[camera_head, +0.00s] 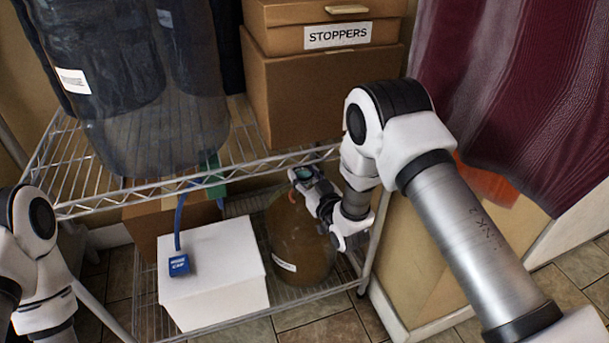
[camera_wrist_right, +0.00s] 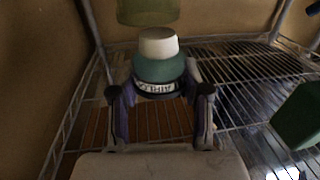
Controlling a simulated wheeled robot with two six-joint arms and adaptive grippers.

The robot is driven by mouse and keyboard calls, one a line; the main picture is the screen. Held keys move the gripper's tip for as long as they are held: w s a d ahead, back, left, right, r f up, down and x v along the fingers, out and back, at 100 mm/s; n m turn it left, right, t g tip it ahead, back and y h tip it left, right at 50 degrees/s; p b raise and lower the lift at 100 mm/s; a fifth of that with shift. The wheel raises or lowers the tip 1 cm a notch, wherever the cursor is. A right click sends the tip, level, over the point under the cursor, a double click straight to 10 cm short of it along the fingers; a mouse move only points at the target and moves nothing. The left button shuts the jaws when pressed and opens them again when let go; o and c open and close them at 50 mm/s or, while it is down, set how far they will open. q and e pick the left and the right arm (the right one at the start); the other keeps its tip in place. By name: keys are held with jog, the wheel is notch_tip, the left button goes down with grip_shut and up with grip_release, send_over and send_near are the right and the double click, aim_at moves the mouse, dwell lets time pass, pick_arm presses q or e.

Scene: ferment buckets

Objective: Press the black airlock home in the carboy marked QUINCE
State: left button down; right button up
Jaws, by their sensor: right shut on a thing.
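A brown carboy (camera_head: 300,245) with a small white label stands on the lower wire shelf; the label is too small to read. My right gripper (camera_head: 305,182) is at the carboy's top in the head view. In the right wrist view my right gripper (camera_wrist_right: 162,98) is shut on a rounded teal piece (camera_wrist_right: 160,70) with a white top and a dark band bearing white lettering, which I cannot read fully. No plainly black airlock body shows. The piece's lower end and the carboy's mouth are hidden, so I cannot tell how it is seated. My left gripper is out of view.
A white box (camera_head: 215,280) with a blue tag on a blue strap stands left of the carboy. A maroon curtain (camera_head: 530,80) hangs at right.

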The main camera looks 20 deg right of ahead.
jog(key=shift+w, duration=0.15)
jog(key=shift+w+d+f+b, duration=0.1)
jog(key=shift+w+b, duration=0.1)
jog(key=shift+w, duration=0.2)
jog(key=shift+w+d+f+b, duration=0.1)
jog(key=shift+w+b, duration=0.05)
jog(key=shift+w, duration=0.2)
dwell(0.6)
jog(key=shift+f, duration=0.5)
jog(key=shift+f+b, duration=0.35)
jog(key=shift+f, duration=0.05)
dwell(1.1)
jog(key=shift+s+f, duration=0.1)
jog(key=shift+f, duration=0.15)
dwell(0.9)
jog(key=shift+r+p, duration=0.15)
jog(key=shift+p, duration=0.15)
dwell(0.5)
